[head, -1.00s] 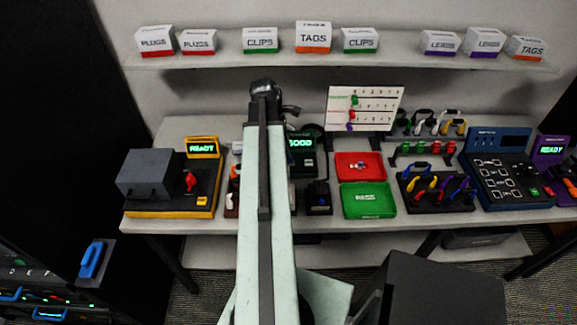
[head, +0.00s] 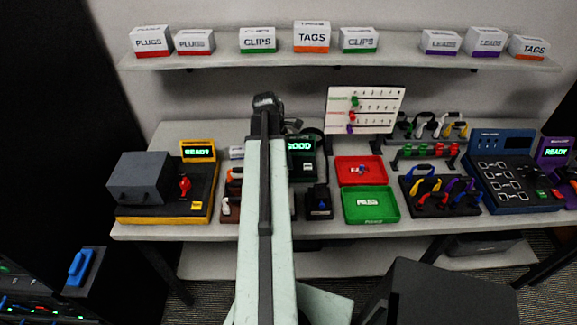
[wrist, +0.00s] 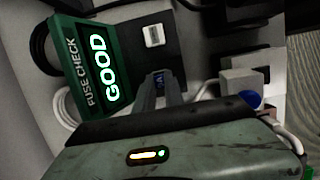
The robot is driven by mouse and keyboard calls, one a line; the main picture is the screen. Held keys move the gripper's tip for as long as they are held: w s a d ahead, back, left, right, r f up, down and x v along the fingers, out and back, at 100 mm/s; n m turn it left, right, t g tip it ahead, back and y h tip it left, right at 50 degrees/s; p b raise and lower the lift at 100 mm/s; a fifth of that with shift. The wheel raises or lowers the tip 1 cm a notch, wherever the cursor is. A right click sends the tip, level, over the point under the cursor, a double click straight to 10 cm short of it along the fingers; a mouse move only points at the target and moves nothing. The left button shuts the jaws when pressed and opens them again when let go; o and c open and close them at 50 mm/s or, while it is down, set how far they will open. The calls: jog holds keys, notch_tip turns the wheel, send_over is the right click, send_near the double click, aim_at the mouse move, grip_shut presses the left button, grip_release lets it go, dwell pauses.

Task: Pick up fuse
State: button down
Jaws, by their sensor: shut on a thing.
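The unit also shows in the head view (head: 300,144), right of my arm. My gripper is hidden behind the arm there.
A red tray (head: 344,181) with small pieces in it and a green PASS tray (head: 349,214) lie right of the arm. A yellow-trimmed READY station (head: 197,152) stands left. Cable racks and a blue panel (head: 503,137) are at right. A shelf of boxes runs above.

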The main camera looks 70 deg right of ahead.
notch_tip(320, 180, up, 13)
jog(key=p, duration=1.3)
